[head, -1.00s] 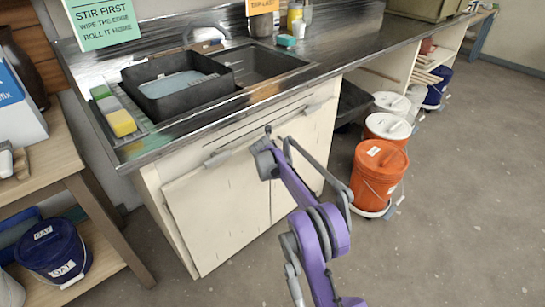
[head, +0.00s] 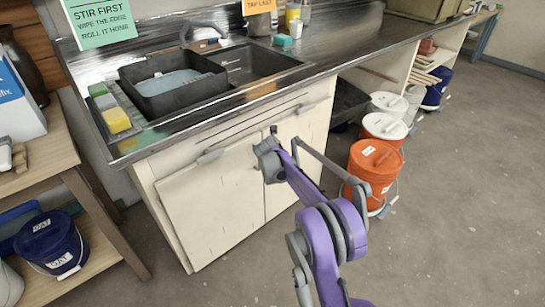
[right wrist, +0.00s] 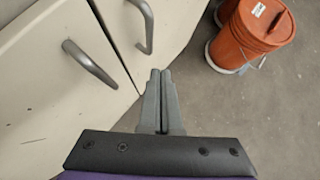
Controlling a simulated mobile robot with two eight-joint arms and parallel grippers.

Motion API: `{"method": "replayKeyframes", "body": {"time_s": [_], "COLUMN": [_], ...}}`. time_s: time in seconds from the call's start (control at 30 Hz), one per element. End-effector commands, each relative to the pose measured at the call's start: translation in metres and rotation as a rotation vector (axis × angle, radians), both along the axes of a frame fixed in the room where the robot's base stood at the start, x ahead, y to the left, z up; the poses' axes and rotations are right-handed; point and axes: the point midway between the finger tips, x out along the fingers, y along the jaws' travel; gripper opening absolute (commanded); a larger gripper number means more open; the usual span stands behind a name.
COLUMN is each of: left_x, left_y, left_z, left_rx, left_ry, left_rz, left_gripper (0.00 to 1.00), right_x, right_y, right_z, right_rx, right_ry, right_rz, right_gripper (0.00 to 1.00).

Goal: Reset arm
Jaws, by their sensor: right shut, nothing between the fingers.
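My right arm, purple and grey, comes up from the bottom of the head view and stands in front of the white sink cabinet (head: 215,195). In the right wrist view my right gripper (right wrist: 160,73) has its two grey fingers together, with nothing between them. The fingers show over bare floor, between the cabinet doors on the left and an orange bucket (right wrist: 255,35) at the upper right. They look apart from both. My left arm and gripper are not in view.
The orange bucket (head: 374,168) stands on the floor right of the cabinet, with white-lidded buckets (head: 385,126) behind it. A wooden shelf (head: 50,150) with a blue bucket (head: 48,240) is at the left. The floor on the right is clear.

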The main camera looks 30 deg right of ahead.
Motion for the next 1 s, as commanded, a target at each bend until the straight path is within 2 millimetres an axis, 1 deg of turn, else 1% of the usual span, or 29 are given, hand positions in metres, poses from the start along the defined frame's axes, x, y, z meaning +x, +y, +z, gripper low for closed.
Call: {"method": "replayKeyframes", "body": {"time_s": [0.03, 0.2, 0.33, 0.53, 0.63, 0.67, 0.77, 0.87, 0.9, 0.97, 1.0], "left_x": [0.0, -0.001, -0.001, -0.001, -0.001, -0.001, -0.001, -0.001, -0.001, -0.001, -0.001], "left_y": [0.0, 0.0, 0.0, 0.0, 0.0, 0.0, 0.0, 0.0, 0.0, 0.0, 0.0], "left_z": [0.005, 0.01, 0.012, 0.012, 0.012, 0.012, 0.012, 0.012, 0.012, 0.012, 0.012], "left_rx": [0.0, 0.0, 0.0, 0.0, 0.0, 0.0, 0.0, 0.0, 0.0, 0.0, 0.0], "left_ry": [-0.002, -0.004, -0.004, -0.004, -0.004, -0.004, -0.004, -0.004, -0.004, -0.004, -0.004], "left_rz": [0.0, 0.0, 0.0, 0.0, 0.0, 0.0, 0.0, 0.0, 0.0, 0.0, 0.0], "left_gripper": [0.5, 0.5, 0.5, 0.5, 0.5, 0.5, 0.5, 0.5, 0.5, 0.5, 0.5], "right_x": [-0.009, -0.028, -0.035, -0.037, -0.041, -0.043, -0.06, -0.09, -0.106, -0.129, -0.146], "right_y": [-0.001, -0.005, -0.006, -0.006, 0.0, 0.004, 0.03, 0.068, 0.085, 0.109, 0.124], "right_z": [0.01, 0.028, 0.035, 0.036, 0.04, 0.042, 0.054, 0.07, 0.075, 0.082, 0.085], "right_rx": [0.0, -0.001, -0.001, -0.001, 0.02, 0.037, 0.137, 0.297, 0.368, 0.476, 0.546], "right_ry": [-0.001, 0.001, 0.002, 0.001, -0.013, -0.024, -0.087, -0.179, -0.218, -0.272, -0.306], "right_rz": [-0.001, -0.002, -0.001, -0.001, -0.021, -0.036, -0.129, -0.286, -0.36, -0.476, -0.555], "right_gripper": [0.0, 0.0, 0.0, 0.0, 0.0, 0.0, 0.0, 0.0, 0.0, 0.0, 0.0]}}
